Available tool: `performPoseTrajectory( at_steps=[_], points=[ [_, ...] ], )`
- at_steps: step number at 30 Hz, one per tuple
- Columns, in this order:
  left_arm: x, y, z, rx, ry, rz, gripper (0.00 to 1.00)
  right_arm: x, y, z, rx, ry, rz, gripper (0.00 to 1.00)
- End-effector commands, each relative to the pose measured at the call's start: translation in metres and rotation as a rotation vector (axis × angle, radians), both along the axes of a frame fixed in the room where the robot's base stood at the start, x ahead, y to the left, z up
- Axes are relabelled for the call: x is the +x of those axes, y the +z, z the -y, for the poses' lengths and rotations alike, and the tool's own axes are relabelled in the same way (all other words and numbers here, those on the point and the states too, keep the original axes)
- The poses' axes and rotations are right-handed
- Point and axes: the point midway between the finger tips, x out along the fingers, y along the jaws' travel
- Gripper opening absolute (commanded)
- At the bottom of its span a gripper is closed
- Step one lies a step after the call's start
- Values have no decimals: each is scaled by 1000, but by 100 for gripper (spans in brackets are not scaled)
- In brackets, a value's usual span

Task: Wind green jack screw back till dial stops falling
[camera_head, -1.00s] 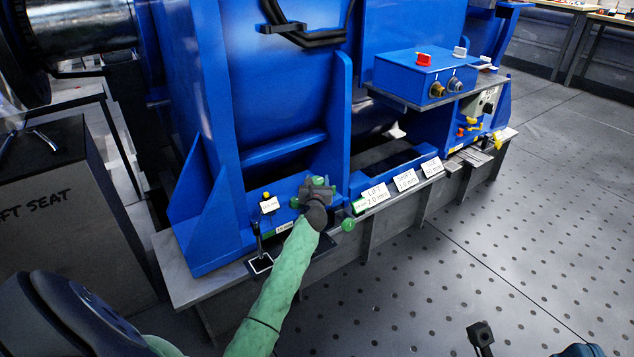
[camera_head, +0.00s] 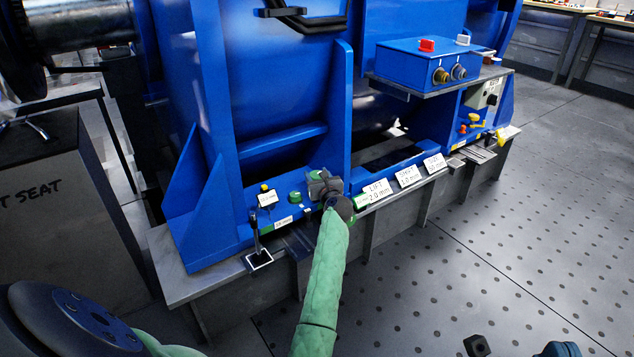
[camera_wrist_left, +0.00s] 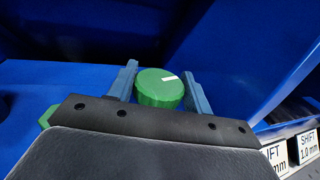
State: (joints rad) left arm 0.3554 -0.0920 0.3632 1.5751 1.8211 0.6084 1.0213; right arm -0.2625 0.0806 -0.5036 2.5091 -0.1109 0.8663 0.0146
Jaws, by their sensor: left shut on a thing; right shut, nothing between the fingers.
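The green jack screw's round head (camera_wrist_left: 160,88), with a white mark on top, sits between the two blue-grey fingers of my left gripper in the left wrist view (camera_wrist_left: 164,90). My right gripper (camera_head: 477,346) shows only partly at the bottom edge, shut and empty, far from the machine.
Another green knob (camera_head: 295,197) sits left of my left gripper. White LIFT and SHIFT cards (camera_head: 377,190) stand to the right. A black lever (camera_head: 257,245) stands in front. A blue control box (camera_head: 425,70) is on a shelf. The perforated floor (camera_head: 440,270) is clear.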

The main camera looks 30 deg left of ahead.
Motion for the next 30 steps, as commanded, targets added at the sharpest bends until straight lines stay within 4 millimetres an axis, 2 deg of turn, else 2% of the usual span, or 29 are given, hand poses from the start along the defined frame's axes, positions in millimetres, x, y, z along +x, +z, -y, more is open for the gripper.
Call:
performPoseTrajectory(
  at_steps=[3,12,13,16,30],
  points=[
    [0,1,0,0,20,1,27,0,-6,-1,-13,-2,-1,0],
    [0,2,0,1,23,1,27,-1,-6,-1,-21,-1,1,0],
    [0,1,0,1,23,1,54,-1,-5,-1,-19,-1,2,0],
    [0,1,0,1,23,1,72,-1,-4,-1,-15,-2,3,0],
    [1,0,6,-1,22,-1,72,0,-2,-1,-1,-5,7,0]
  ],
)
